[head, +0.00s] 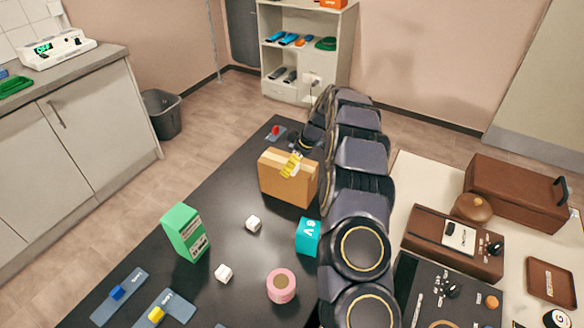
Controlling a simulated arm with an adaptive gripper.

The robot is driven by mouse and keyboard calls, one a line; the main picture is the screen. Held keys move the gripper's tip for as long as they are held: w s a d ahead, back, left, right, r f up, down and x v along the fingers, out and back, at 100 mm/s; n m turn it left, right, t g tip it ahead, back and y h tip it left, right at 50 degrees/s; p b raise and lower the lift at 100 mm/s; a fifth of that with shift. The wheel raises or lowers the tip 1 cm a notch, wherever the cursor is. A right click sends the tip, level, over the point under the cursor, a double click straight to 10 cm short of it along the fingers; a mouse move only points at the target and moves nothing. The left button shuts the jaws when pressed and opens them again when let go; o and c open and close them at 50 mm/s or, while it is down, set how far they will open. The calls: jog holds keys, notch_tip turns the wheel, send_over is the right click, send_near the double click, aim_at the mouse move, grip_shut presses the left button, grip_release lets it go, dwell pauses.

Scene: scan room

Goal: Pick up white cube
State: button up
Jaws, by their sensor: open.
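Two small white cubes rest on the black table. One white cube (253,223) is near the middle, left of a teal block. The other white cube (223,273) is closer to the camera, right of the green carton. My arm reaches away along the right side of the table.
On the black table (200,215) stand a cardboard box (276,184), green carton (186,233), teal block (307,236) and pink roll (281,286). Table surface between the cubes is clear.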

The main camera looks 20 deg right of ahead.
jog(key=shift+w+a+f, duration=0.15)
jog(key=shift+f, duration=0.55)
jog(key=shift+c, duration=0.3)
jog(key=c, duration=1)
grip_shut()
